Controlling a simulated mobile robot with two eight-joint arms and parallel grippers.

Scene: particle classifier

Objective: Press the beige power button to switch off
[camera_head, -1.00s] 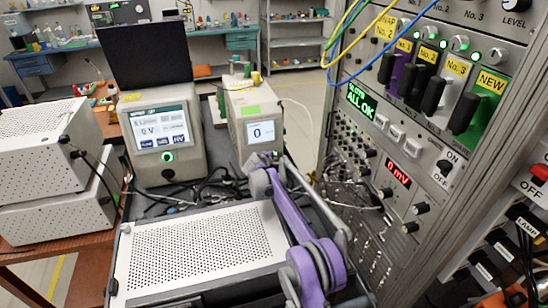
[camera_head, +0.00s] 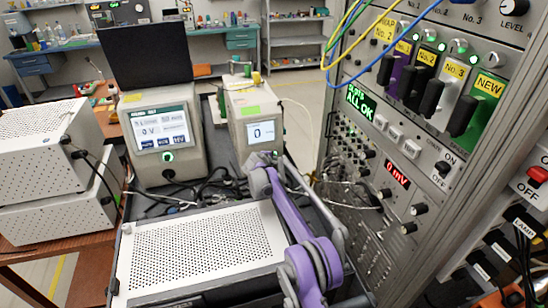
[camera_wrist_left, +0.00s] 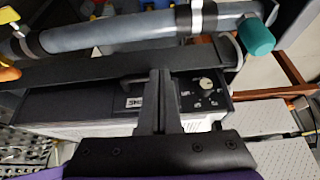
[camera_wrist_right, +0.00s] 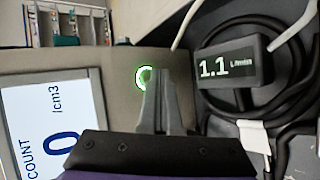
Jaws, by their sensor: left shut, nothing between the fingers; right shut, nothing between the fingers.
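The small beige counter (camera_head: 256,118) stands at the back of the cart in the head view, with a screen reading 0. In the right wrist view, its round power button (camera_wrist_right: 145,77) has a lit green ring beside the COUNT screen (camera_wrist_right: 53,128). My right gripper (camera_wrist_right: 160,76) is shut and empty. Its tips overlap the button's lower right edge in that view; I cannot tell whether they touch. In the head view, my right gripper (camera_head: 262,157) hides this button. My left gripper (camera_wrist_left: 160,76) is shut and empty, in front of a dark panel.
A larger beige instrument (camera_head: 162,133) with a green-lit button stands left of the counter. A perforated white box (camera_head: 200,245) fills the cart's front. A tall rack (camera_head: 440,140) stands close on the right. Black cable coils (camera_wrist_right: 250,95) lie beside my right gripper.

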